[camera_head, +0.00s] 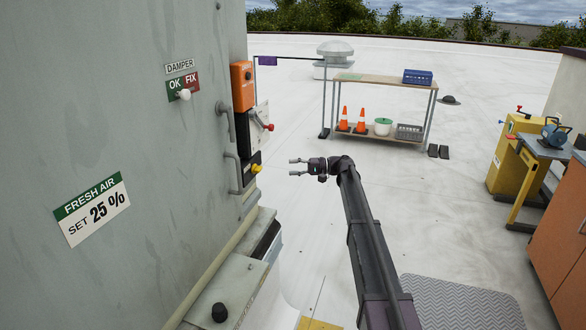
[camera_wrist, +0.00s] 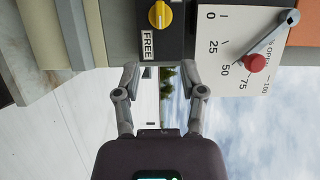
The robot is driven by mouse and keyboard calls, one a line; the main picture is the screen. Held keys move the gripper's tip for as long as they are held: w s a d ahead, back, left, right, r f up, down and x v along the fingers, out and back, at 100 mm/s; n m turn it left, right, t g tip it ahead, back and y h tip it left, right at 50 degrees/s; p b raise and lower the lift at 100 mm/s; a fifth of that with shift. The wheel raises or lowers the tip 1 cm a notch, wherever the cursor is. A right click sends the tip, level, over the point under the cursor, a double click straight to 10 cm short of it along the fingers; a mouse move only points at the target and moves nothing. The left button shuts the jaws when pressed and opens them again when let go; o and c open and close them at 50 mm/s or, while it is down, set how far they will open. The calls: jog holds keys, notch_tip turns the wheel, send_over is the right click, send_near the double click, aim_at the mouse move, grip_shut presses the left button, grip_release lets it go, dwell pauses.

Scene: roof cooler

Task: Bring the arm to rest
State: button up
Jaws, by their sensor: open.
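My gripper (camera_head: 292,167) is open and empty, with its fingers pointing left towards the grey cabinet (camera_head: 130,130). It is apart from the cabinet's handles and controls. In the wrist view, the two fingertips (camera_wrist: 160,72) are spread with a clear gap between them. Ahead of them is a yellow knob (camera_wrist: 160,15) on a black box, with a FREE label beside it. It also shows in the head view (camera_head: 256,168). A white scale plate (camera_wrist: 225,45) marked 0 to 100 carries a grey lever with a red knob (camera_wrist: 256,62), which lies near the 50 and 75 marks.
An orange box (camera_head: 241,86) and two grey handles (camera_head: 232,172) stick out from the cabinet. A shelf table (camera_head: 375,79) with cones and a blue crate (camera_head: 417,77) stands behind. A yellow cabinet (camera_head: 511,160) and workbench stand right. White roof between is clear.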

jog(key=s+d+f+h+p, duration=0.1)
jog(key=s+f+h+p, duration=0.25)
jog(key=s, duration=0.75)
jog(key=s+d+f+h+p, duration=0.2)
jog(key=s+f+h, duration=0.25)
jog(key=s, duration=0.65)
jog(key=s+d+h+p, duration=0.1)
jog(key=s+d+h, duration=0.2)
jog(key=s, duration=0.4)
jog(key=s+d+h+p, duration=0.2)
jog(key=s+d+h, duration=0.1)
jog(key=s+d, duration=0.2)
jog(key=s+d+t+h+p, duration=0.1)
jog(key=s+d+h, duration=0.3)
jog(key=s, duration=0.5)
jog(key=shift+m+p, duration=0.4)
jog(key=shift+s+d, duration=0.1)
